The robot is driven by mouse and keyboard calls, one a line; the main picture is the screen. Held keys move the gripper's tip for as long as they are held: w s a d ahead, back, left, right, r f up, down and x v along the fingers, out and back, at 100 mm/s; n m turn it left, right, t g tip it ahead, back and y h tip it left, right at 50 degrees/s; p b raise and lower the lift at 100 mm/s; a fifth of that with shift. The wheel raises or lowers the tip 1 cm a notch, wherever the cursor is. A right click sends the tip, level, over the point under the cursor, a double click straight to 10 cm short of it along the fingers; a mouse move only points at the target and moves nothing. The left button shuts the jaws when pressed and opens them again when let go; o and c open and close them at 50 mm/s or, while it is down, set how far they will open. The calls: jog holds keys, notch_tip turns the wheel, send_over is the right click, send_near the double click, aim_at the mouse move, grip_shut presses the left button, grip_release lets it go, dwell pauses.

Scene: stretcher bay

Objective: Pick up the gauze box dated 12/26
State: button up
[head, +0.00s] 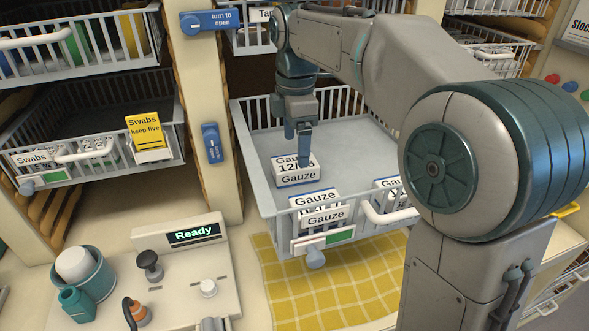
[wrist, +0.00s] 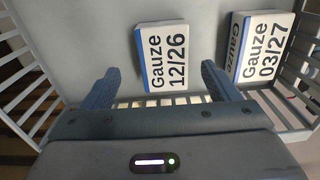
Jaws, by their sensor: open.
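The gauze box dated 12/26 (head: 297,178) is a white box with a blue edge, lying flat in the pulled-out wire basket (head: 345,134). In the wrist view, the same box (wrist: 172,58) lies face up with its date readable. My gripper (head: 304,160) points down over it in the head view and hides part of its label. In the wrist view my gripper (wrist: 160,68) is open, with one finger to each side of the box and nothing held. I cannot tell whether the fingertips touch the box.
Another gauze box, dated 03/27 (wrist: 262,48), lies close to the right finger. A further box (head: 386,183) stands near the basket's front. The basket has barred walls and a front handle (head: 390,214). A swabs basket (head: 80,112) is at left.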

aim_at(294, 162)
jog(key=f, duration=0.4)
jog(key=shift+s+a+p, duration=0.15)
jog(key=shift+s+p, duration=0.15)
jog(key=shift+s, duration=0.05)
jog(key=shift+f, duration=0.6)
jog(key=c, duration=1.1)
